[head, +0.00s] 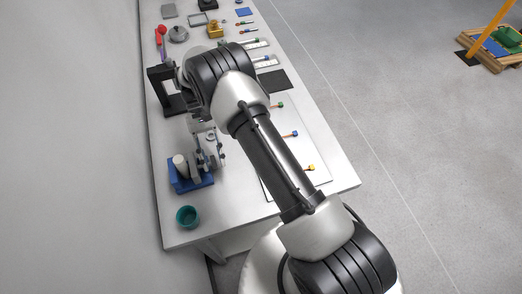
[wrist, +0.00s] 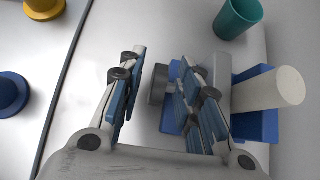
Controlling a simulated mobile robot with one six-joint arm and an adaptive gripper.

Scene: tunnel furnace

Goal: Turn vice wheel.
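The vice is blue with grey parts (head: 190,181) and stands near the front left of the table. A white cylinder (head: 180,165) is at its left side. In the wrist view its blue body (wrist: 260,120) and the white cylinder (wrist: 270,90) lie right of my gripper. My gripper (head: 209,149) is just behind the vice in the head view. In the wrist view my gripper (wrist: 160,65) is open, one finger on each side of the wheel. Contact cannot be told. The right finger hides part of the vice.
A teal cup (head: 187,216) stands close in front of the vice; it also shows in the wrist view (wrist: 239,17). A black stand (head: 170,98) is behind the vice. A white board (head: 288,165) with colored knobs lies to the right.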

